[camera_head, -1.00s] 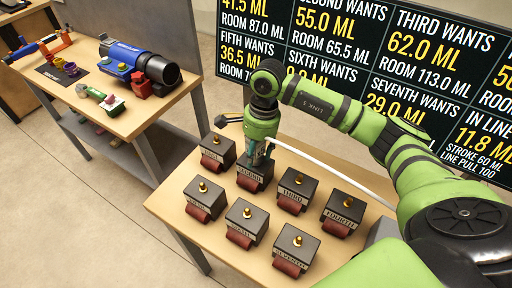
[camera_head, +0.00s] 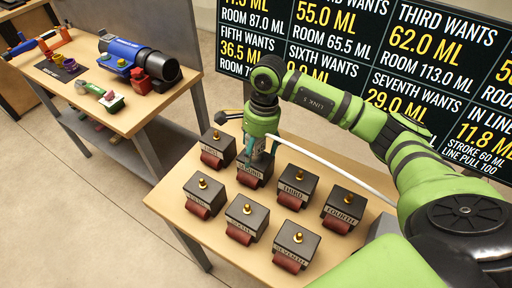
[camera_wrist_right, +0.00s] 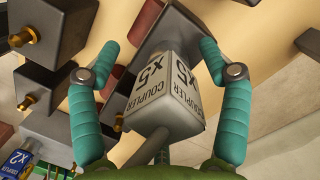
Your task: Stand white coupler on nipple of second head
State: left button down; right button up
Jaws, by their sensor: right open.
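The white coupler (camera_wrist_right: 160,95), a boxy piece labelled "COUPLER x5", sits between the teal fingers of my right gripper (camera_wrist_right: 158,82) in the right wrist view. The fingers are open, with gaps on both sides of it. The second head (camera_head: 250,179), a dark block with a maroon front piece, is directly below my right gripper (camera_head: 257,155) in the head view. It also shows as the dark block (camera_wrist_right: 165,32) behind the coupler. The coupler appears to stand on this head, but it hides the nipple, so I cannot see the seating. My left gripper is out of view.
Several similar heads with brass nipples, such as the third head (camera_head: 297,185) and first head (camera_head: 217,149), stand close around on the wooden table (camera_head: 180,232). A white hose (camera_head: 325,163) runs rightward. A side bench (camera_head: 147,112) holds tools.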

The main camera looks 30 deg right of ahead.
jog(key=r, duration=0.4)
jog(key=d+r, duration=0.1)
jog(key=r, duration=0.7)
jog(key=shift+w+d, duration=0.1)
jog(key=shift+d, duration=0.3)
